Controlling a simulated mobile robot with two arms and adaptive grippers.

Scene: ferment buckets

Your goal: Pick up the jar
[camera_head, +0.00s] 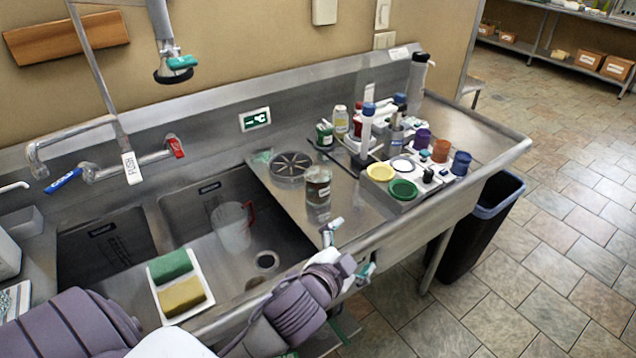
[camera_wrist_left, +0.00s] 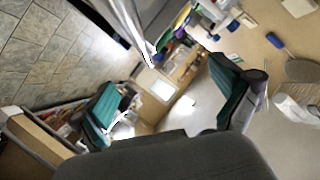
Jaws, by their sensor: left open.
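The likely jar (camera_head: 318,187) is a clear, brownish container with a pale label and a grey top. It stands upright on the steel drainboard in the head view, right of the sink basins. My left gripper (camera_head: 349,250) is at the front edge of the counter, nearer to me than the jar and a little to its right. It is apart from the jar. In the left wrist view the teal-padded fingers of this gripper (camera_wrist_left: 165,101) are spread with nothing held between them. I cannot make out the jar in that view. My right gripper is not seen.
Behind the jar are a round metal strainer (camera_head: 291,167) and small bottles (camera_head: 341,119). A rack with coloured lids (camera_head: 404,189) stands to the right. Left are the basins, a clear jug (camera_head: 231,226) and a sponge tray (camera_head: 207,305). A dark bin (camera_head: 478,232) stands below right.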

